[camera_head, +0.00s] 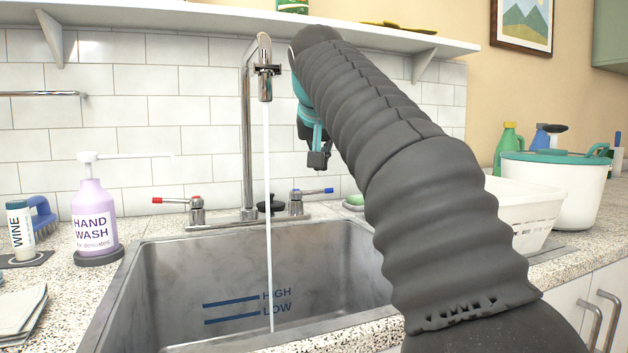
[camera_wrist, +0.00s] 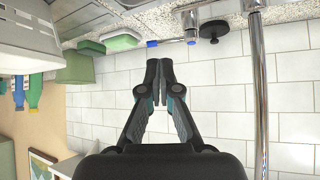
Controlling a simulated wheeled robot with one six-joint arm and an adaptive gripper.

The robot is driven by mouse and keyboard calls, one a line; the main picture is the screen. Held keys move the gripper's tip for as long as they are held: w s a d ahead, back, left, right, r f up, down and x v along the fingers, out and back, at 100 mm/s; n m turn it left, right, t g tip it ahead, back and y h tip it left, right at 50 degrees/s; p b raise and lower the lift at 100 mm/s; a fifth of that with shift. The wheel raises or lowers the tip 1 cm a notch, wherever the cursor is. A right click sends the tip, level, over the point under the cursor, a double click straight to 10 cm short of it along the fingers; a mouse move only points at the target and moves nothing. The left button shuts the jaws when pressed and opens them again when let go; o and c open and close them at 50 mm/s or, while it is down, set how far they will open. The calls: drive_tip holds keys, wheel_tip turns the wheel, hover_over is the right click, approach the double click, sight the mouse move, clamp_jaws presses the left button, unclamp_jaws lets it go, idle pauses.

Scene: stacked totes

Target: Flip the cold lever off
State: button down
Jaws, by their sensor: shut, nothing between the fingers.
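The cold lever (camera_head: 318,191) has a blue tip and points right from its chrome valve at the right of the faucet base. In the wrist view, which is upside down, the cold lever (camera_wrist: 172,42) points left, its blue end close to my fingertips. My gripper (camera_head: 318,162) is shut and empty, above the blue tip in the head view. It also shows in the wrist view (camera_wrist: 159,68), with a small gap to the lever. The faucet (camera_head: 247,135) runs a thin water stream (camera_head: 267,190) into the sink (camera_head: 180,275).
The red-tipped hot lever (camera_head: 172,200) points left. A black stopper (camera_wrist: 214,30) stands between cold valve and faucet pipe. A white basket (camera_head: 525,205) and lidded bucket (camera_head: 570,190) stand right; a hand wash bottle (camera_head: 93,215) stands left.

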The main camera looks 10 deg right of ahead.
drive_tip(key=b, duration=0.1)
approach(312, 193)
drive_tip(key=w+d+f, duration=0.1)
drive_tip(key=d+f, duration=0.1)
drive_tip(key=f, duration=0.1)
drive_tip(key=w+d+f, duration=0.1)
drive_tip(key=shift+w+f, duration=0.25)
drive_tip(key=shift+w, duration=0.05)
drive_tip(key=shift+w+d+f, duration=0.1)
drive_tip(key=shift+w, duration=0.6)
drive_tip(key=shift+d, duration=0.1)
